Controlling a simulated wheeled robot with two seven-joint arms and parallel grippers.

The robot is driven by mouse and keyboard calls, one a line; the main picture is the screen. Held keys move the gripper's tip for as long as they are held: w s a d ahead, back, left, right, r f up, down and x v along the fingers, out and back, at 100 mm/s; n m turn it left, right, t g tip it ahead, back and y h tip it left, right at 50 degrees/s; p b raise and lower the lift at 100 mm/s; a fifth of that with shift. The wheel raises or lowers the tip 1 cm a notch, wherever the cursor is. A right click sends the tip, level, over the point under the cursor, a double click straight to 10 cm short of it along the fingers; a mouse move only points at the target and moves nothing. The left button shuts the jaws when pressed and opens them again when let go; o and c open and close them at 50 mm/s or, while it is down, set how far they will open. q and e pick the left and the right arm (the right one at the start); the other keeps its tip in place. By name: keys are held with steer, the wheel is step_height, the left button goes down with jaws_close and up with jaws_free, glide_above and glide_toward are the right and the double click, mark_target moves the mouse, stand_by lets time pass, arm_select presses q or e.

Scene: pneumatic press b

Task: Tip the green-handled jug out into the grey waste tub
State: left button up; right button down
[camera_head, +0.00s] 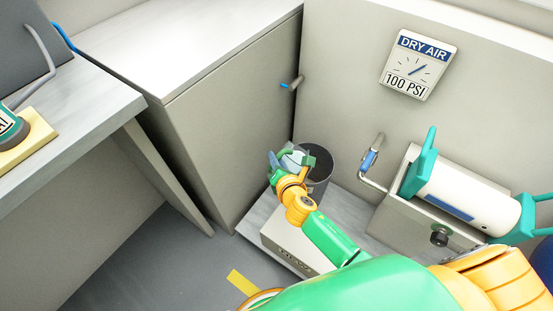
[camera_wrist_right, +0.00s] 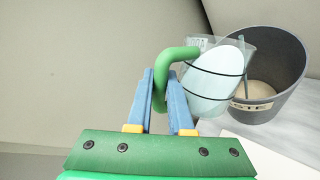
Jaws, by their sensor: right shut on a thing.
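My right gripper (camera_wrist_right: 160,88) is shut on the green handle of a clear jug (camera_wrist_right: 212,82) in the right wrist view. The jug has dark rings around it and a pale content inside. It leans toward the grey waste tub (camera_wrist_right: 293,88), its upper right side overlapping the tub's near rim in that view. Whether anything is pouring is unclear. The tub has a partly hidden label and a pale beige round patch at its bottom. In the head view the right gripper (camera_head: 280,172) and jug (camera_head: 294,159) are at the left of the tub (camera_head: 322,172). My left gripper is out of view.
The tub stands on a low pale shelf (camera_head: 262,222) against the back wall. A tall grey cabinet (camera_head: 225,130) is close on the left. A wall pipe with a blue-handled valve (camera_head: 369,160) and a white cylinder with teal ends (camera_head: 465,195) are on the right.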

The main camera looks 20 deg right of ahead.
steer(key=shift+w+d+r+p, duration=0.1)
steer(key=shift+d+r+p, duration=0.15)
steer(key=shift+r+p, duration=0.45)
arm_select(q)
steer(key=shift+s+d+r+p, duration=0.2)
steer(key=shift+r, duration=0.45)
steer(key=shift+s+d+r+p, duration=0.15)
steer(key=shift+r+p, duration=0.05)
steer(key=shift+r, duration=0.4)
arm_select(e)
steer(key=shift+d+m+y, duration=0.1)
steer(key=shift+m+y, duration=0.2)
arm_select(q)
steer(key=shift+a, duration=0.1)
